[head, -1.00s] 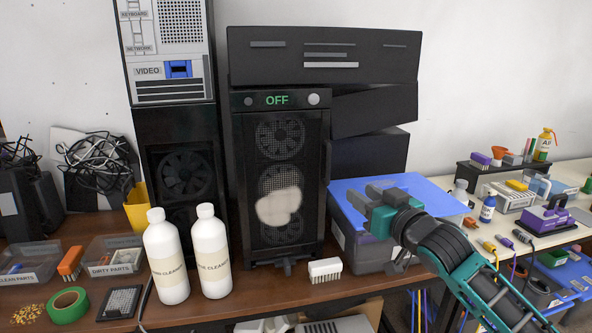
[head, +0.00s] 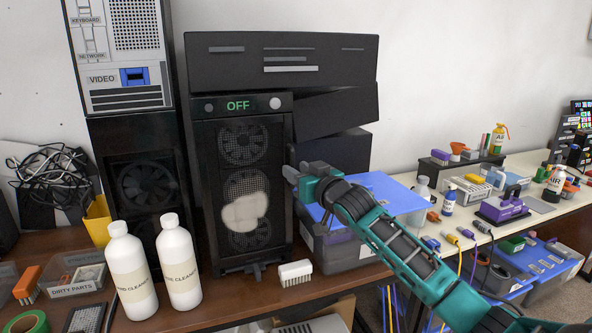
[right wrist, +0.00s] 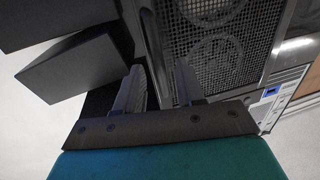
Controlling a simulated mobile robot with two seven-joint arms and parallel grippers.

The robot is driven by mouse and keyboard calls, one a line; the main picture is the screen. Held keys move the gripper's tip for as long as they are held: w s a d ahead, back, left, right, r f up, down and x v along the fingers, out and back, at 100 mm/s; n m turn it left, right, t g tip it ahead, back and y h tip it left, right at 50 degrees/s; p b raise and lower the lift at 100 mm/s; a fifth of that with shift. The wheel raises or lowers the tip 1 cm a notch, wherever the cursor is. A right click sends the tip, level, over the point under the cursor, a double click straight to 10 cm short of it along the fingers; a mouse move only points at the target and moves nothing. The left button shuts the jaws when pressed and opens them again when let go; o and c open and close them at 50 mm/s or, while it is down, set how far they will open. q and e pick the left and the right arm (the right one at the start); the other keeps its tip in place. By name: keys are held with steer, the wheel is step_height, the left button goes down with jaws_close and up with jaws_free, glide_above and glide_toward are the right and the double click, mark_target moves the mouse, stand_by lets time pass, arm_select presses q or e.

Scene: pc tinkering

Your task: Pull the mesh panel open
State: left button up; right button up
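The mesh panel (head: 209,180) is the black front of the PC tower marked OFF, with fans behind it and a pale dusty patch (head: 243,212). It looks closed. It also shows in the right wrist view (right wrist: 248,45). My right gripper (head: 290,175) is at the panel's right edge. In the right wrist view its two fingers (right wrist: 158,85) are apart, with the upright handle bar (right wrist: 154,42) reaching down between them. I cannot tell whether either finger touches the bar. My left gripper is not in view.
Two white cleaner bottles (head: 132,275) stand in front, left of the tower. A small white brush (head: 295,273) lies at its front right. A blue-lidded bin (head: 385,195) stands right of the tower, under my right arm. Black boxes (head: 330,110) are stacked behind and above.

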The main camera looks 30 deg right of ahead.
steer(key=shift+w, duration=0.7)
jaws_close()
stand_by(0.3)
